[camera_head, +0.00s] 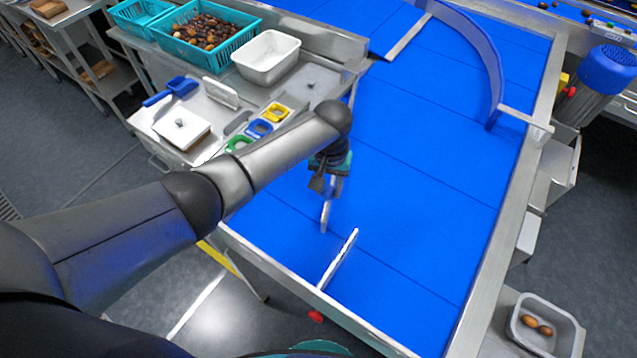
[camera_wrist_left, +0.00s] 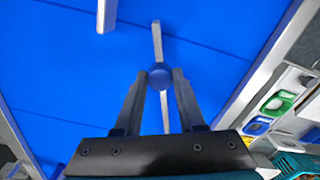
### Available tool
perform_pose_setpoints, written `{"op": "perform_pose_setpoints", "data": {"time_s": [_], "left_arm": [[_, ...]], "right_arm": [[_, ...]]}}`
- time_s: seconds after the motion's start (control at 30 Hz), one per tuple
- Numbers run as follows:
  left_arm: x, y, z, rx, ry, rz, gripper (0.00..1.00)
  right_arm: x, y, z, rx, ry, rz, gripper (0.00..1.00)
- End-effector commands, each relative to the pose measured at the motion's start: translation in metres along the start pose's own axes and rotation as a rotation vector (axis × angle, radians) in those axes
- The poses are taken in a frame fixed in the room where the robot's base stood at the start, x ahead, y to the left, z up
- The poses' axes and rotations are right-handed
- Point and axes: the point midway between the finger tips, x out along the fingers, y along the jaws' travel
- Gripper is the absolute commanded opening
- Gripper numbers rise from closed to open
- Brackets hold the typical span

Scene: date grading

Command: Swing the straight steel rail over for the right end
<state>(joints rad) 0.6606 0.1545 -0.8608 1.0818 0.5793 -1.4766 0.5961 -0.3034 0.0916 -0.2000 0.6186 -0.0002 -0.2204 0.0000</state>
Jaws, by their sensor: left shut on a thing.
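My left gripper (camera_head: 325,192) is low over the blue belt, near its left edge. In the left wrist view its fingers (camera_wrist_left: 160,82) are shut on a round blue knob (camera_wrist_left: 160,76). The knob sits on a straight steel rail (camera_wrist_left: 157,40) that runs up and down the picture beneath the fingers. In the head view only one end of this rail (camera_head: 325,218) shows; the gripper hides the rest. A separate straight steel plate (camera_head: 338,260) stands on the belt nearer me, apart from the gripper. My right gripper is not in view.
A curved blue guide (camera_head: 485,50) stands across the belt's far right part. The middle of the belt (camera_head: 420,160) is clear. On the left, a steel bench holds a white tub (camera_head: 266,57) and coloured frames (camera_head: 258,128). A grey bin (camera_head: 545,325) stands at lower right.

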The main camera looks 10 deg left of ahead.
Motion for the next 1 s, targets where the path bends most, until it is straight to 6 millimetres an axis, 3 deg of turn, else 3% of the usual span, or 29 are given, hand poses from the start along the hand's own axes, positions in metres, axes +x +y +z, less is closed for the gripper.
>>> {"op": "perform_pose_setpoints", "data": {"time_s": [0.17, 0.4, 0.6, 1.0], "left_arm": [[0.000, 0.035, -0.002, -0.077, -0.003, 0.004, 0.00], [0.001, 0.071, -0.007, -0.157, -0.001, 0.003, 0.00], [0.001, 0.086, -0.011, -0.193, 0.000, 0.001, 0.00], [0.000, 0.095, -0.012, -0.204, 0.004, 0.009, 0.00]], "right_arm": [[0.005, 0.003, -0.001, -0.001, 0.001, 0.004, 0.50], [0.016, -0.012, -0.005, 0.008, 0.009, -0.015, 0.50], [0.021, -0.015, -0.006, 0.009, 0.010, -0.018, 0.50], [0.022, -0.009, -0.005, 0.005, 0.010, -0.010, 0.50]]}}
